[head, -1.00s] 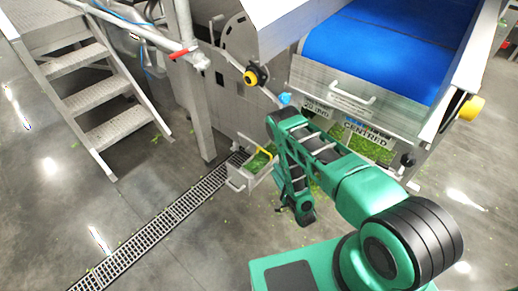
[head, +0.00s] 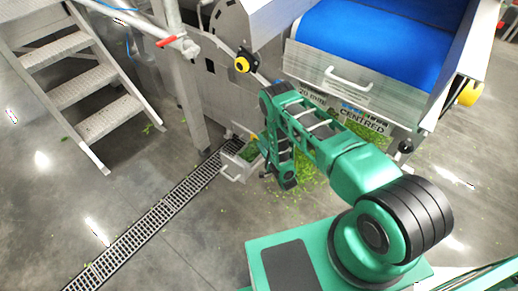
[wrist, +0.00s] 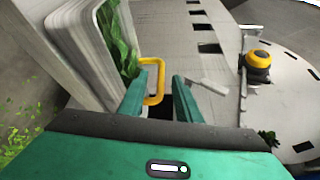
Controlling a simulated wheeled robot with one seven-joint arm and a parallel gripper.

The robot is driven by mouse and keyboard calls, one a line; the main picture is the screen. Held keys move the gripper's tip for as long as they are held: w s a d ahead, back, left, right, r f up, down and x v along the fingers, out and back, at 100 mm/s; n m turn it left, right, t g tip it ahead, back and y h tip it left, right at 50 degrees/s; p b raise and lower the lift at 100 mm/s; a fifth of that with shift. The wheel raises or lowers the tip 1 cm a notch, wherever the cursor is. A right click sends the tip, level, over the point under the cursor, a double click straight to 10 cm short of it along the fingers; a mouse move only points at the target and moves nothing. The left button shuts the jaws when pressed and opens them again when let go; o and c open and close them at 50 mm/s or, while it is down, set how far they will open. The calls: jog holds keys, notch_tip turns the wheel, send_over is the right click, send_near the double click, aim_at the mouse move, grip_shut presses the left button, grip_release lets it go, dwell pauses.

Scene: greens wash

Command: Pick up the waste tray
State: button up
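The waste tray (head: 231,163) is a small grey metal bin with green leaf scraps in it. It stands on the floor at the machine's foot, beside the drain, with a metal handle on its near side. In the wrist view the tray (wrist: 78,48) is close on the left, its leaves along the inner edge. A yellow loop handle (wrist: 161,78) shows at my gripper (wrist: 160,80). The two green fingers are apart, with part of the handle in the gap between them. I cannot tell whether either finger touches it. My arm hides the fingers in the head view.
A floor drain grating (head: 150,222) runs past the tray. Metal steps (head: 85,95) and a machine leg (head: 187,80) stand left. The blue conveyor (head: 360,45) overhangs at right. A yellow knob (wrist: 258,58) juts from the machine. Leaf scraps litter the floor.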

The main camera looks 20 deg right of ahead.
jog(key=shift+w+a+f, duration=0.1)
jog(key=shift+w+a, duration=0.05)
jog(key=shift+w, duration=0.7)
grip_shut()
jog(key=shift+s+f, duration=0.1)
dwell(0.7)
